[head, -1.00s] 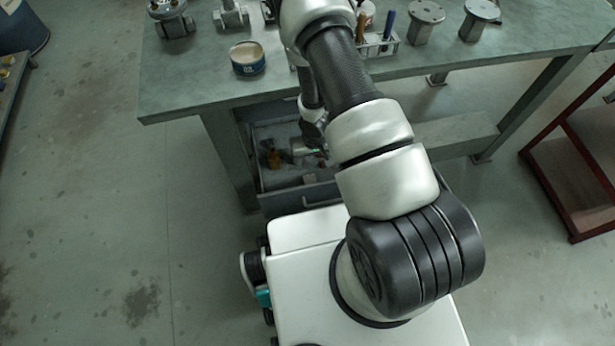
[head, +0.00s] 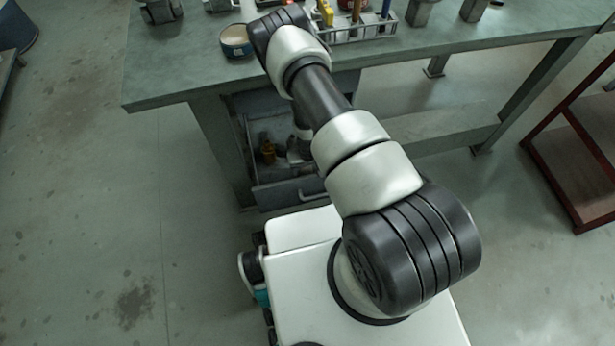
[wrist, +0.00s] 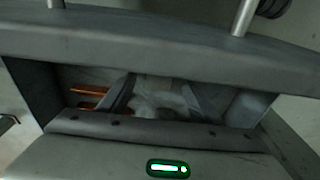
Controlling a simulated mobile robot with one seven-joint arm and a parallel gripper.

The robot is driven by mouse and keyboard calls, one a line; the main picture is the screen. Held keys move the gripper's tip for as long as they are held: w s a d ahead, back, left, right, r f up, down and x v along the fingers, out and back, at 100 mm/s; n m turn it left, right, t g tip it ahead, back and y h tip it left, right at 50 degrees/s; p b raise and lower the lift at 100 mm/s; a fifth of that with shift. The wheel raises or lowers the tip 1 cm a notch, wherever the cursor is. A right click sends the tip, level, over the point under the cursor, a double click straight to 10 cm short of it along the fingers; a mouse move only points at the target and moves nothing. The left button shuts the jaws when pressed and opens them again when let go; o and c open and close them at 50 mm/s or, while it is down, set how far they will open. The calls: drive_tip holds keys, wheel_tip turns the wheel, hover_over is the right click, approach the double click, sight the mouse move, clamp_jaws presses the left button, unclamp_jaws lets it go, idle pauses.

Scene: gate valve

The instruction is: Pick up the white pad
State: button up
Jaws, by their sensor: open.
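A pale, crumpled-looking white pad (wrist: 160,103) lies in the open drawer (wrist: 262,108) in the wrist view. My gripper (wrist: 163,84) is open, with its dark fingers reaching down into the drawer on either side of the pad. Whether the fingers touch the pad I cannot tell. In the head view the open drawer (head: 290,193) is under the bench, and my arm covers its right part. The pad cannot be made out there, and my gripper is mostly hidden behind the arm.
Orange-handled items (wrist: 88,97) lie left of my gripper in the drawer. The drawer front (wrist: 150,45) stands close to my gripper. The bench (head: 165,85) overhangs the drawer and carries a blue tin (head: 236,42) and a tool rack (head: 355,30). Floor to the left is clear.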

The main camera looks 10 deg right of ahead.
wheel_tip(320, 180, down, 3)
drive_tip(key=shift+w+r+b, duration=0.15)
drive_tip(key=shift+r+b, duration=0.05)
drive_tip(key=shift+b, duration=0.1)
drive_tip(key=c, duration=1.1)
wheel_tip(320, 180, up, 10)
drive_tip(key=p, duration=0.3)
drive_tip(key=o, duration=0.4)
drive_tip(key=c, duration=0.3)
